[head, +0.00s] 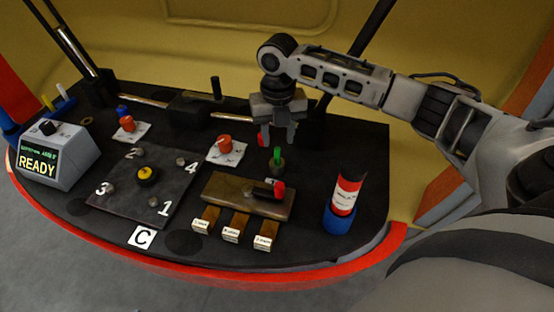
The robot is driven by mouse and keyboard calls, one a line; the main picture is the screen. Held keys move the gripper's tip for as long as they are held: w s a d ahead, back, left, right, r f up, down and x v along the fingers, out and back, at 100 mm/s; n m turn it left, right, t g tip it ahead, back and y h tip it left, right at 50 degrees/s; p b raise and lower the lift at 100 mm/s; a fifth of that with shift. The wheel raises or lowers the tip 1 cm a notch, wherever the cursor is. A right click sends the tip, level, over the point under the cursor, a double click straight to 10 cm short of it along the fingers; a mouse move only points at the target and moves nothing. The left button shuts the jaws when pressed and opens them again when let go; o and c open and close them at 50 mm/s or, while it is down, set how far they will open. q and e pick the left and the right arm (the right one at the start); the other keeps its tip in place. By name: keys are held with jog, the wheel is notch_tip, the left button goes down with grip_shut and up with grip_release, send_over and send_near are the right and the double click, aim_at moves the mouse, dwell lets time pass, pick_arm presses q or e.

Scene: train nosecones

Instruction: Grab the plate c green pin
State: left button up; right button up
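The green pin (277,155) stands upright in a small round olive base (275,168) on the dark table, right of the middle. My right gripper (278,138) points down with its fingers apart, and in the picture it lies just above the pin's top. The gap between the fingers looks empty, and I cannot tell how far above the pin they are. A dark plate (130,200) with numbers 1 to 4 and a yellow-topped knob (147,174) lies at the left. A white card marked C (142,237) lies at its front edge. My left gripper is not in view.
A brown block (235,196) with a red-ended lever lies in front of the pin. A red, white and black can (347,195) stands in a blue holder at the right. A red knob (225,143) sits left of the pin. A READY box (60,155) stands far left.

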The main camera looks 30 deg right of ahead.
aim_at(277, 148)
jog(key=f, duration=0.5)
jog(key=shift+w+d+f+b, duration=0.1)
jog(key=shift+w+f+b, duration=0.1)
jog(key=shift+f+b, duration=0.15)
grip_shut()
